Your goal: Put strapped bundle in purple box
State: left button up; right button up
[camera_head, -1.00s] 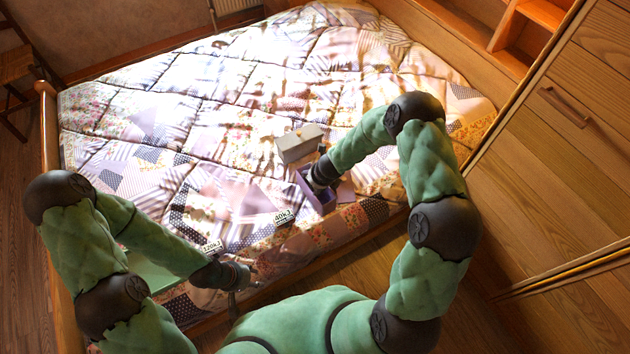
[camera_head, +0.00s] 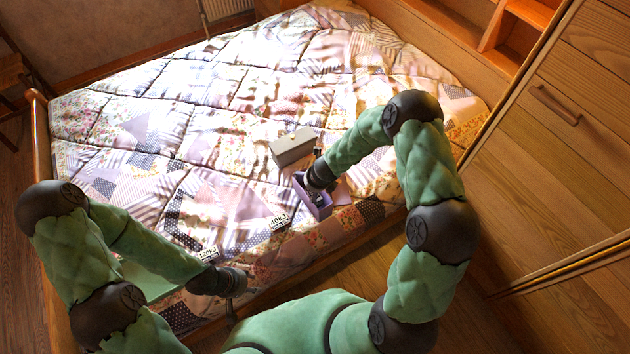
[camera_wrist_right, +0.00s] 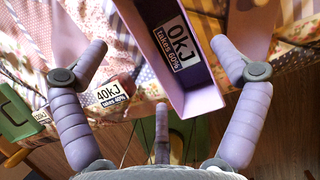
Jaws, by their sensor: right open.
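The purple box (camera_head: 325,210) sits on the bed near its front edge; in the right wrist view its wall (camera_wrist_right: 138,28) and a "0kJ takes 60%" label (camera_wrist_right: 178,42) inside show. My right gripper (camera_head: 318,178) is over the box; in its wrist view the fingers (camera_wrist_right: 160,50) are spread wide on either side of it, with nothing between the tips but the box below. I cannot make out the strapped bundle for certain; a small dark shape shows inside the box in the head view. My left gripper (camera_head: 238,284) hangs at the bed's front edge, fingers too small to read.
A grey box (camera_head: 293,148) stands on the quilt (camera_head: 220,110) behind the purple box. A green container (camera_head: 150,283) is at the front left, partly behind my left arm. Small white labels (camera_head: 279,221) lie along the front. Wooden cabinets (camera_head: 560,150) close off the right.

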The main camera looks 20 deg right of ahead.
jog(key=v, duration=1)
jog(key=shift+s+r, duration=0.15)
jog(key=shift+s, duration=0.05)
dwell(0.3)
jog(key=s+a+f+n+g+y, duration=0.1)
jog(key=s+a+f+n, duration=0.2)
jog(key=s+n, duration=0.4)
jog(key=s+a+f+n+g+y, duration=0.1)
jog(key=s+a+f+n, duration=0.2)
jog(key=n, duration=1)
jog(key=s+a+f+n+g, duration=0.1)
jog(key=s+a+f+n, duration=0.3)
jog(key=s+f+n, duration=0.3)
jog(key=s+n, duration=0.3)
jog(key=shift+s+f+n+g+y, duration=0.25)
jog(key=shift+s+n+g+y, duration=0.15)
